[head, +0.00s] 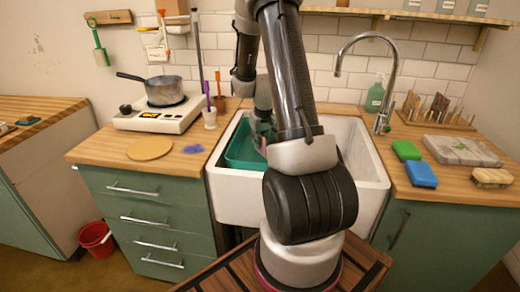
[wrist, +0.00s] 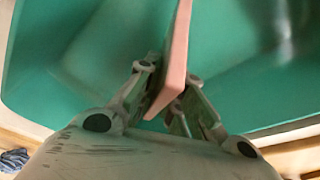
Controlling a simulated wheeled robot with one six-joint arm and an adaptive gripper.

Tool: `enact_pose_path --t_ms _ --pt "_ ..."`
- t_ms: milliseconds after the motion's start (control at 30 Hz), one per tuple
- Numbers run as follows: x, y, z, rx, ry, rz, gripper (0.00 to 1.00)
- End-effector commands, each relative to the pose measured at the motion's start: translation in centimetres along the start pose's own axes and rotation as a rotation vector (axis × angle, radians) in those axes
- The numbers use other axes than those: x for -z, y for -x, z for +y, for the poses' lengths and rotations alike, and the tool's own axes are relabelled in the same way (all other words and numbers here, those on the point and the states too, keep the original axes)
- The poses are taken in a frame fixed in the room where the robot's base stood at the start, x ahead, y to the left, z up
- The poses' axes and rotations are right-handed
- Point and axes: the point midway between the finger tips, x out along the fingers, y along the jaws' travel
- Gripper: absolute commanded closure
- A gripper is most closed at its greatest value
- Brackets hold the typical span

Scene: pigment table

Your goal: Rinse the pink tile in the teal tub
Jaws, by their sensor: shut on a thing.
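The pink tile (wrist: 174,62) is seen edge-on in the wrist view, held upright between the fingers of my gripper (wrist: 165,95). My gripper is shut on it. The teal tub (wrist: 95,55) fills most of the wrist view beneath the tile. In the head view the teal tub (head: 240,152) sits inside the white sink, partly hidden by my arm. My gripper (head: 264,130) is over the tub there, and the tile is mostly hidden. I cannot tell whether the tile touches the tub's floor or any water.
The white sink (head: 355,165) has free room right of my arm. A tall faucet (head: 392,75) stands behind it. A green sponge (head: 406,150) and blue sponge (head: 421,174) lie on the right counter.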

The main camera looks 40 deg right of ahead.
Motion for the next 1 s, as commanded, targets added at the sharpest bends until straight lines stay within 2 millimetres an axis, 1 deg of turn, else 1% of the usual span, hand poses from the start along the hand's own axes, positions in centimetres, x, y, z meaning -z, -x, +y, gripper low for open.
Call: enact_pose_path --t_ms 267,1000 --pt "0.1 0.3 0.0 0.000 0.000 0.001 1.00" --pt "1.6 6.6 0.0 0.000 0.000 0.003 1.00"
